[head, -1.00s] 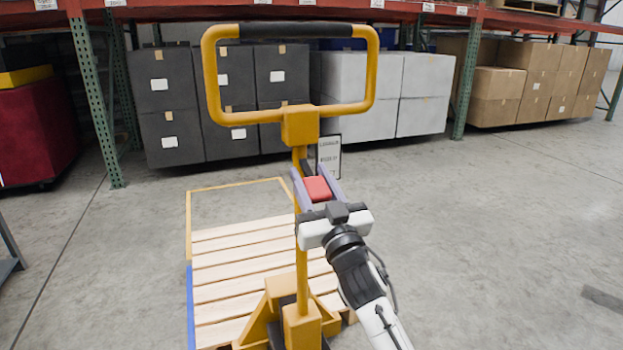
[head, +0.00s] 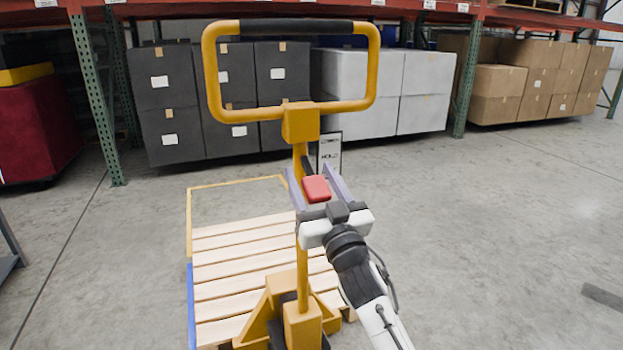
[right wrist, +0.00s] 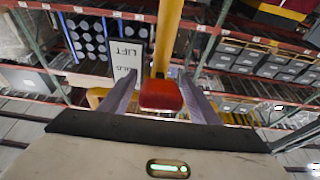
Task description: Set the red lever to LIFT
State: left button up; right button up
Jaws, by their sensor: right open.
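The red lever knob (head: 316,189) sits on a dark shaft at the yellow post of the pallet jack (head: 301,122). My right gripper (head: 317,180) is open, with one finger on each side of the knob. The right wrist view also shows the red knob (right wrist: 160,95) between the two spread fingers. A white placard (head: 329,150) stands beside the post, just behind the knob. In the right wrist view the placard (right wrist: 128,58) reads LIFT, with another word partly hidden by a finger. My left gripper is not in view.
The jack's yellow loop handle (head: 290,111) rises above the knob. A wooden pallet (head: 240,270) lies on the floor behind the post. Dark boxes (head: 170,95), white boxes (head: 425,90) and brown cartons (head: 530,85) stand under the rack.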

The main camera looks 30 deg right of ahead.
aim_at(321, 200)
jog(key=v, duration=1)
jog(key=shift+s, duration=0.1)
jog(key=shift+f, duration=0.1)
jog(key=s+a+f+n+g+y, duration=0.1)
jog(key=s+a+f+g+y, duration=0.15)
jog(key=f, duration=0.65)
jog(key=s+a+f+n+g+y, duration=0.1)
jog(key=s+a+f+g, duration=0.25)
jog(key=f, duration=0.65)
jog(key=s+a+f+n+g+y, duration=0.1)
jog(key=s+a+f+g, duration=0.25)
jog(key=s+f, duration=0.4)
jog(key=s+a+f+g+y, duration=0.2)
jog(key=s+a+f, duration=0.3)
jog(key=s+f, duration=0.25)
pick_arm(q)
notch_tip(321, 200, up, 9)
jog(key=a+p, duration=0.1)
jog(key=p, duration=1.3)
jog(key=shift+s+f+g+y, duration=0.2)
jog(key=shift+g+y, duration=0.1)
pick_arm(e)
notch_tip(321, 200, up, 8)
jog(key=s+n+g, duration=0.1)
jog(key=s, duration=0.1)
jog(key=shift+s+d, duration=0.25)
jog(key=shift+d, duration=0.05)
